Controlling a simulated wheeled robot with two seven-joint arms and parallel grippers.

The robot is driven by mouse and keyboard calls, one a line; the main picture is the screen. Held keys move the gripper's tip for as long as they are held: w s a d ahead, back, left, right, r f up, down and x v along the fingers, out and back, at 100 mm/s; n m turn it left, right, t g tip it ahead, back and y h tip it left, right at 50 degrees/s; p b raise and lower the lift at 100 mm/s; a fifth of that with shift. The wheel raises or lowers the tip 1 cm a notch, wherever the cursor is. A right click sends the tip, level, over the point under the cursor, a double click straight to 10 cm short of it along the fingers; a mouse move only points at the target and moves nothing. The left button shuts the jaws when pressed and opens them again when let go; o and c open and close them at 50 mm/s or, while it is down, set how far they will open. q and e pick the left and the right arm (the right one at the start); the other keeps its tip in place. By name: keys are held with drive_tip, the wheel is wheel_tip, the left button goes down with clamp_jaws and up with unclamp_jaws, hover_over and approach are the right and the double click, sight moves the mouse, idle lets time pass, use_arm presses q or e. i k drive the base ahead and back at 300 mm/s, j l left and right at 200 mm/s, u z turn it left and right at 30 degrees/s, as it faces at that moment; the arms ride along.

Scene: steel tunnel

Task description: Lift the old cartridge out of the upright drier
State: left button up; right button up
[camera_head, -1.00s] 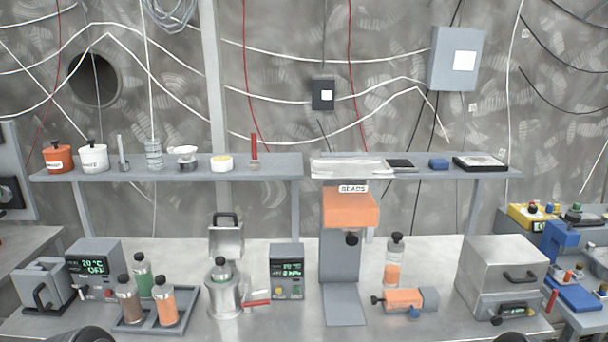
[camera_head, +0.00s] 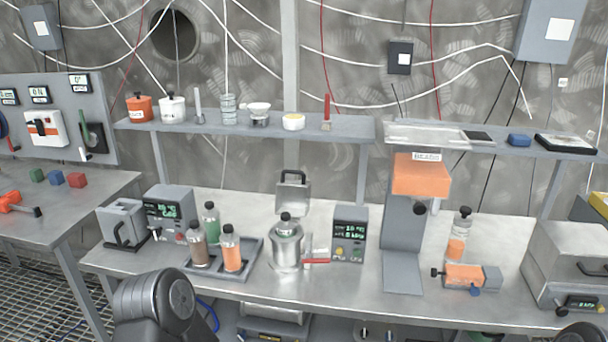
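A round steel canister (camera_head: 286,251) stands on the bench, its grey lid (camera_head: 293,193) tipped up open behind it. I take it to be the upright drier. A cartridge with a black knob (camera_head: 286,217) sits in it, only its top showing above the rim. A red-handled part (camera_head: 316,262) is at its right side. Beside it, a grey tray (camera_head: 255,262) holds brown (camera_head: 198,250), green (camera_head: 211,225) and orange (camera_head: 231,256) capped bottles. Neither gripper shows; only dark parts of my arms enter at the bottom edge.
A readout box (camera_head: 350,234) stands right of the canister, then the orange bead dispenser (camera_head: 420,178) and a clear bottle with orange filling (camera_head: 458,238). A shelf (camera_head: 345,127) runs above the back. A side table (camera_head: 60,220) with coloured blocks stands left. Bare bench lies before the canister.

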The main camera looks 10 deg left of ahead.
sight(286, 228)
drive_tip(key=i+j, duration=0.1)
drive_tip(key=j, duration=0.4)
drive_tip(key=i+j, duration=0.1)
drive_tip(key=j, duration=0.45)
drive_tip(key=i+j, duration=0.1)
drive_tip(key=j, duration=0.9)
drive_tip(key=z, duration=0.95)
drive_tip(key=i+j, duration=0.05)
